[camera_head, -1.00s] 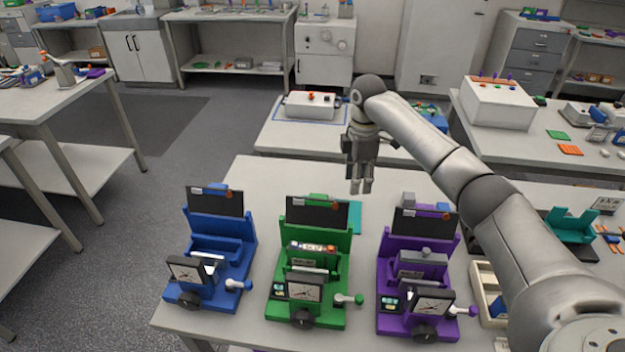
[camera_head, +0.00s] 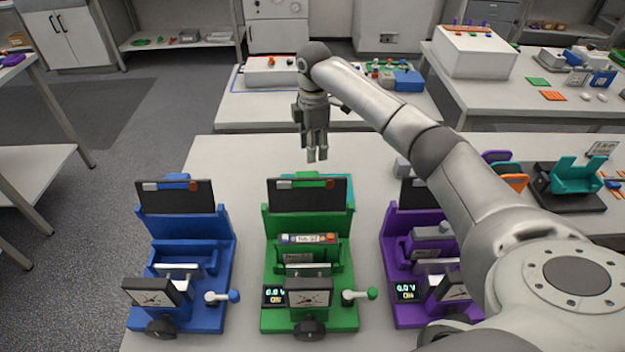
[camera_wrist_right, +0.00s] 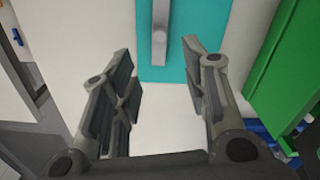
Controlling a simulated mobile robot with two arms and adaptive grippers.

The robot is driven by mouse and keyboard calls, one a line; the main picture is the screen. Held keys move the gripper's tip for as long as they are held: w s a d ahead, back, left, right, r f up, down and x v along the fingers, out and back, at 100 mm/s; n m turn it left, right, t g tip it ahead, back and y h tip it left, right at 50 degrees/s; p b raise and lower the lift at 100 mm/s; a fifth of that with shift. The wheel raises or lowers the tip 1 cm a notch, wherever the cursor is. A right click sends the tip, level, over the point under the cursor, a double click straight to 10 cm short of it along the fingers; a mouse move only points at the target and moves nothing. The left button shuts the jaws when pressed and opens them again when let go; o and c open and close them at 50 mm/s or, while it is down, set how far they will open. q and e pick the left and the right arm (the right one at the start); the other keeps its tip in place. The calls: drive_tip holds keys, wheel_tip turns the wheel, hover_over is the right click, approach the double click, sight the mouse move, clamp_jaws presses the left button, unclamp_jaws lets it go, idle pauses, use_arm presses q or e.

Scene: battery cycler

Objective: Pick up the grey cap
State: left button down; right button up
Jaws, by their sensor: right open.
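My right gripper (camera_head: 317,157) hangs fingers down above the table, just behind the green station's dark panel. Its fingers are spread and empty in the right wrist view (camera_wrist_right: 158,55). In that view a narrow grey piece (camera_wrist_right: 159,35) lies over a teal mat (camera_wrist_right: 200,40), ahead of and between the fingertips, apart from them. It may be the grey cap, but I cannot be sure. In the head view the teal mat (camera_head: 350,190) shows only partly behind the green station, and this grey piece is hidden. My left gripper is out of view.
A blue station (camera_head: 222,255), a green station (camera_head: 270,245) and a purple station (camera_head: 390,250) stand in a row along the front. A small grey block (camera_head: 402,166) shows above the purple one's panel. Bare tabletop (camera_head: 235,155) lies behind the blue station.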

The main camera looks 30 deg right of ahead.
drive_tip(key=f, duration=0.3)
drive_tip(key=shift+s+f+p, duration=0.25)
drive_tip(key=shift+f+p, duration=0.05)
drive_tip(key=shift+p, duration=0.05)
drive_tip(key=shift+f, duration=0.2)
drive_tip(key=shift+d+f, duration=0.1)
drive_tip(key=shift+f, duration=0.2)
drive_tip(key=f, duration=0.1)
drive_tip(key=f+p, duration=0.1)
drive_tip(key=f, duration=0.1)
drive_tip(key=shift+w+d+f+p, duration=0.1)
drive_tip(key=shift+d+f+p, duration=0.15)
drive_tip(key=shift+f+p, duration=0.15)
drive_tip(key=shift+f, duration=0.5)
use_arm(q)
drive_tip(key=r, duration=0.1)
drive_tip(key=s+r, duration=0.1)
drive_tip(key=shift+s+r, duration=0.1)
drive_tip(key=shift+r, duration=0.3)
use_arm(e)
clamp_jaws()
